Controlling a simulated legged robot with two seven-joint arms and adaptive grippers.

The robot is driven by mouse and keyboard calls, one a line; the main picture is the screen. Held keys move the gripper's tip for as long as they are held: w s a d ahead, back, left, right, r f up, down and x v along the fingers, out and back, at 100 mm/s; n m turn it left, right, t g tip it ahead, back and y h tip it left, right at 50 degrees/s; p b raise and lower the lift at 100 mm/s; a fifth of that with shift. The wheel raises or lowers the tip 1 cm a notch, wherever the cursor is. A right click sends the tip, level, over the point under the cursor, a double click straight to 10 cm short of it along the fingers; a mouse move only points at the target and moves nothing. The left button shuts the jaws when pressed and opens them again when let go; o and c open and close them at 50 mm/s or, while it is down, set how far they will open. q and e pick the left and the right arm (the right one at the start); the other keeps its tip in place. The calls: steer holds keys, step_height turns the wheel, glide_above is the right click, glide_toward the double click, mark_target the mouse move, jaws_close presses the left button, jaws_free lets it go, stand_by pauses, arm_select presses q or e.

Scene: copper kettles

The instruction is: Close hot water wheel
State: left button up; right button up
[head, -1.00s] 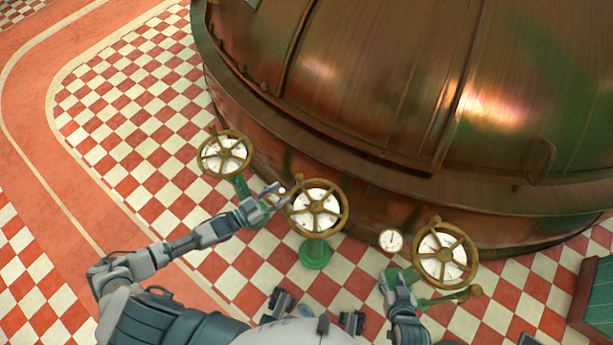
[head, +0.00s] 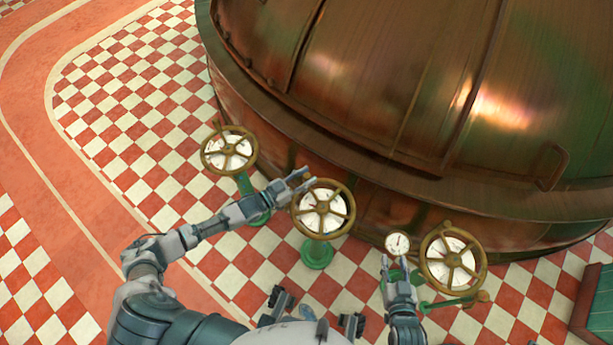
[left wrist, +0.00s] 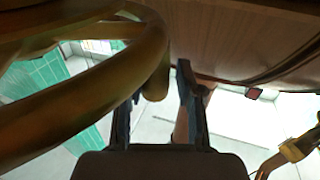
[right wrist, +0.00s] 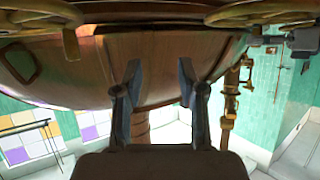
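Three brass handwheels with white dials stand along the kettle: a left wheel (head: 229,151), a middle wheel (head: 323,209) and a right wheel (head: 453,260). I cannot read which is hot water. My left gripper (head: 299,180) is at the upper left rim of the middle wheel. In the left wrist view its fingers (left wrist: 155,100) are apart, with a rounded brass wheel part (left wrist: 153,88) reaching between them; I cannot tell if they touch it. My right gripper (head: 392,264) is left of the right wheel, apart from it. In the right wrist view its fingers (right wrist: 156,78) are open and empty.
The large copper kettle (head: 400,90) fills the upper right. A small gauge (head: 397,243) sits between the middle and right wheels, just above my right gripper. A green box (head: 597,300) stands at the right edge. The checkered floor (head: 130,120) at left is clear.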

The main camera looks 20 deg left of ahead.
arm_select(q)
steer(key=shift+a, duration=0.25)
jaws_close()
steer(key=shift+d+r, duration=0.1)
steer(key=shift+d, duration=0.1)
steer(key=w+d, duration=0.2)
steer(key=d, duration=0.1)
steer(key=shift+a, duration=0.25)
steer(key=shift+o, duration=0.8)
jaws_free()
steer(key=o, duration=0.4)
steer(key=shift+d, duration=0.2)
steer(key=shift+s, duration=0.1)
